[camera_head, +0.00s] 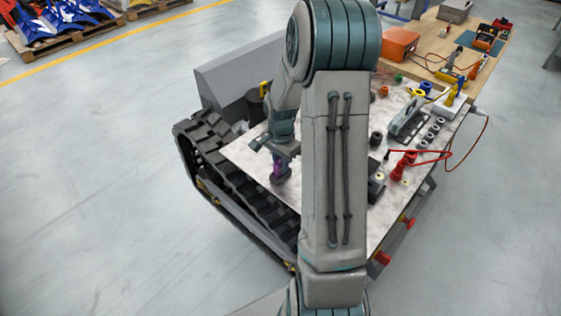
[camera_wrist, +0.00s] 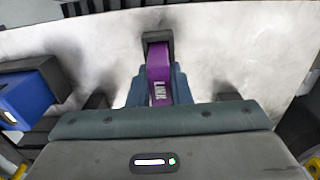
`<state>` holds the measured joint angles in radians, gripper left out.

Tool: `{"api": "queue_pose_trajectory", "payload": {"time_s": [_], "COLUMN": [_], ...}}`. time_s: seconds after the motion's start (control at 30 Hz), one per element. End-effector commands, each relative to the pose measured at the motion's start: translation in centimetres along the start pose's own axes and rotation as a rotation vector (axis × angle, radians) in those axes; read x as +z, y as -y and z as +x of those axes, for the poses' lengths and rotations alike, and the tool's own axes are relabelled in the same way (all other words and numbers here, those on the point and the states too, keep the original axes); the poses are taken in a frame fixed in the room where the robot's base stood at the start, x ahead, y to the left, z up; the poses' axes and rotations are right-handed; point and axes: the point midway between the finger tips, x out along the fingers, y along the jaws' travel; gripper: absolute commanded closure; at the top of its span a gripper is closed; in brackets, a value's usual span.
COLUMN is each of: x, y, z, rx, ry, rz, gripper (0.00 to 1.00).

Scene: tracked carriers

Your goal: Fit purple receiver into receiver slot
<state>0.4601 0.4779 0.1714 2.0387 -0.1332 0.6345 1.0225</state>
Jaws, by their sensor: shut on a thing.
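The purple receiver (camera_wrist: 159,62) is between the teal fingers of my gripper (camera_wrist: 157,84), with pale lettering on its near face. My gripper is shut on it. The receiver's far end meets a dark grey open-fronted frame (camera_wrist: 157,36), which looks like the receiver slot; how deep it sits cannot be told. In the head view my gripper (camera_head: 278,158) points down at the left part of the carrier's deck. The purple receiver (camera_head: 277,168) shows there as a small patch just above a dark base on the deck.
A blue block (camera_wrist: 32,94) in a dark holder is at left in the wrist view. The pale deck (camera_head: 243,153) sits on a tracked carrier (camera_head: 240,195). Red connectors (camera_head: 402,164), a cable and several fittings stand right of my arm. A wooden bench (camera_head: 430,38) is behind.

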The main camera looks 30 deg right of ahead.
Motion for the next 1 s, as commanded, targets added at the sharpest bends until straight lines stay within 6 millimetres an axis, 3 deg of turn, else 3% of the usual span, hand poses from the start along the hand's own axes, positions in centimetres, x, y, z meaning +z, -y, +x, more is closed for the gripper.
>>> {"api": "queue_pose_trajectory", "payload": {"time_s": [0.1,0.13,0.2,0.6,0.77,1.0], "x": [0.0,0.0,0.0,-0.1,-0.1,-0.1], "y": [0.0,0.0,0.0,0.1,0.1,0.1], "z": [0.0,0.1,0.0,-0.7,-3.4,-8.6], "rx": [0.0,0.0,0.0,-0.002,-0.005,-0.004], "ry": [0.0,0.0,0.0,-0.002,-0.004,-0.004], "rz": [0.0,0.0,0.0,0.0,0.0,0.0], "gripper": [1.0,0.79,0.6,0.6,0.6,0.6]}}
